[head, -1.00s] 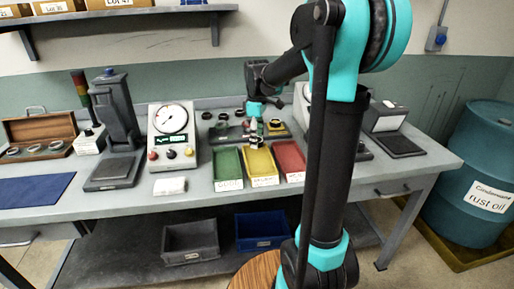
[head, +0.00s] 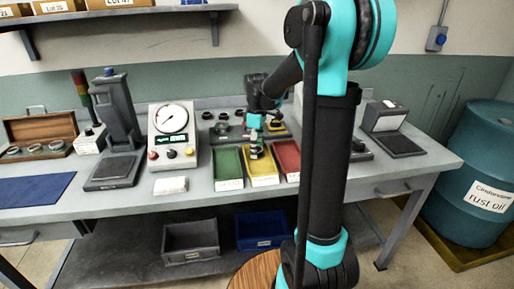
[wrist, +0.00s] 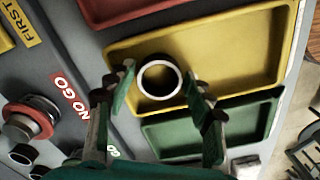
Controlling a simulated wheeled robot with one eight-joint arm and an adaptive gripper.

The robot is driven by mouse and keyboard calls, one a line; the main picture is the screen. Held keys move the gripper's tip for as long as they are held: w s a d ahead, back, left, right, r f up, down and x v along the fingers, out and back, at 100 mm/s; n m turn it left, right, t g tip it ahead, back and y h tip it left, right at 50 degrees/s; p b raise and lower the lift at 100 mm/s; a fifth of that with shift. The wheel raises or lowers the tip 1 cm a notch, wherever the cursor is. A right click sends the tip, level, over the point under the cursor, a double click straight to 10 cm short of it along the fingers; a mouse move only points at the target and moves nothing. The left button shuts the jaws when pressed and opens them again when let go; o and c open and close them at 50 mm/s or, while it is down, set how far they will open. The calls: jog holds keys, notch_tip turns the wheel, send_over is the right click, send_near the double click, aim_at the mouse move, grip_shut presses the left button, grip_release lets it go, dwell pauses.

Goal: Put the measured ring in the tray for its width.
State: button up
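A light metal ring (wrist: 159,77) lies flat over the left part of the yellow tray (wrist: 235,50) in the wrist view, apparently on its floor. My gripper (wrist: 158,84) has one finger on each side of the ring, with a narrow gap to each. It is open. In the head view my gripper (head: 256,152) is low over the back part of the yellow tray (head: 263,180); the ring is too small to make out there. The green tray (head: 228,183) is to its left and the red tray (head: 288,156) to its right.
A dial gauge (head: 173,135) stands left of the trays, with a white block (head: 170,185) before it. A NO GO plug with a red collar (wrist: 27,120) is near the gripper in the wrist view. A wooden ring case (head: 40,135) sits far left.

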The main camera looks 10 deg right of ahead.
jog(key=shift+r, duration=0.1)
notch_tip(320, 180, up, 12)
dwell(0.5)
